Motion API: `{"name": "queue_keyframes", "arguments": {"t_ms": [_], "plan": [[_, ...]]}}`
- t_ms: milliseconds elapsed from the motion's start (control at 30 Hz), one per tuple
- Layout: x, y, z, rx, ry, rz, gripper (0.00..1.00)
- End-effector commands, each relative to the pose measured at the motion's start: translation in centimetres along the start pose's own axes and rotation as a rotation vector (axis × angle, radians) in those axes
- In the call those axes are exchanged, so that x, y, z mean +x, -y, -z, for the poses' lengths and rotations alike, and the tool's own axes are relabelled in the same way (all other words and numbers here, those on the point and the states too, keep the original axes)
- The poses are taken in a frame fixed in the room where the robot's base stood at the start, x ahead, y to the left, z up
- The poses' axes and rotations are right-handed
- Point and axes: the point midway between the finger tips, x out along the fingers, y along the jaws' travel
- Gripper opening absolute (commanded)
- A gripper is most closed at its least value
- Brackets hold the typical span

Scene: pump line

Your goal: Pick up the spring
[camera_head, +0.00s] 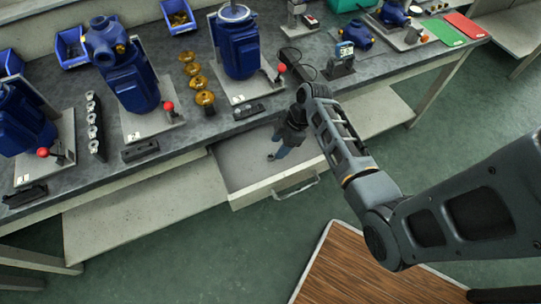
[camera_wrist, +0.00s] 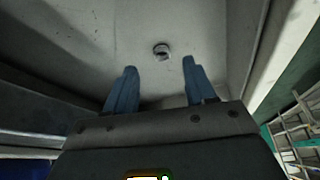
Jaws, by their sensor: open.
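A small grey ring-shaped piece, which looks like the spring (camera_wrist: 162,50), lies on the bare floor of the open drawer (camera_head: 240,172). In the wrist view it sits just beyond and between my fingertips, apart from both. My gripper (camera_wrist: 159,64) is open and empty, with its two blue fingers on either side of a clear gap. In the head view my gripper (camera_head: 279,152) reaches down into the drawer, and I cannot clearly make out the spring beside it.
The drawer front with its handle (camera_head: 296,187) stands out from the workbench (camera_head: 205,130). Blue pumps (camera_head: 130,80), brass parts (camera_head: 198,82) and blue bins (camera_head: 178,16) stand on the bench. Drawer walls flank my gripper. A wood-topped surface (camera_head: 365,270) is at the front.

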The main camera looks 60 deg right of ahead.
Motion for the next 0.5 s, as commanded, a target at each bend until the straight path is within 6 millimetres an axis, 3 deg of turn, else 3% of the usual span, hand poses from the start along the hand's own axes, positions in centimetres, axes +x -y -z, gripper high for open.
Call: {"name": "queue_keyframes", "arguments": {"t_ms": [233, 500], "plan": [[3.5, 0.2, 0.1, 0.000, 0.000, 0.002, 0.55], [4.5, 0.2, 0.0, 0.000, 0.001, -0.001, 0.55]]}}
